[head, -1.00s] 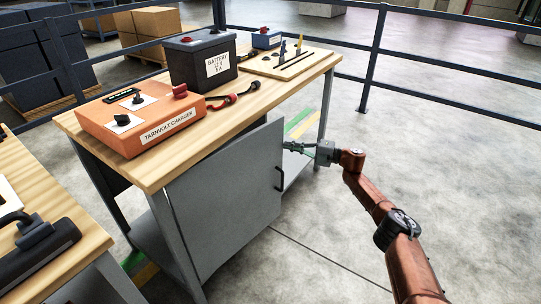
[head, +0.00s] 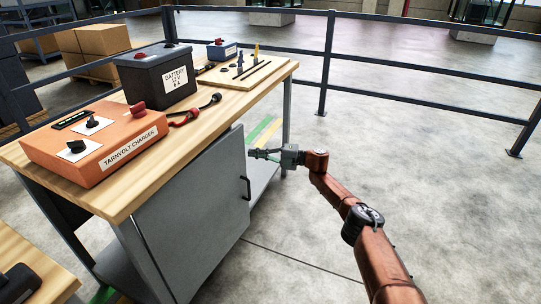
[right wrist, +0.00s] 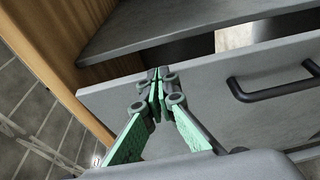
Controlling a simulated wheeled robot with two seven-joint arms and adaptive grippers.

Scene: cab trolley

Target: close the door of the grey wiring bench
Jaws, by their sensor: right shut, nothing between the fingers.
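The grey wiring bench (head: 278,76) has a wooden top. Its grey door (head: 195,218) stands ajar, with a dark handle (head: 245,188) near its free edge. The right wrist view shows the door panel (right wrist: 215,90) with the handle (right wrist: 275,88) and a gap behind the free edge. My right gripper (head: 256,153) is shut and empty, at the upper part of the door's free edge. In the right wrist view its fingertips (right wrist: 154,82) overlap that edge; I cannot tell whether they touch. My left gripper is not in view.
An orange charger (head: 100,145), a black battery (head: 155,78) and a wooden board (head: 250,72) stand on the bench. Another wooden table (head: 30,262) is at lower left. A dark railing (head: 400,65) runs behind. The floor at right (head: 430,190) is clear.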

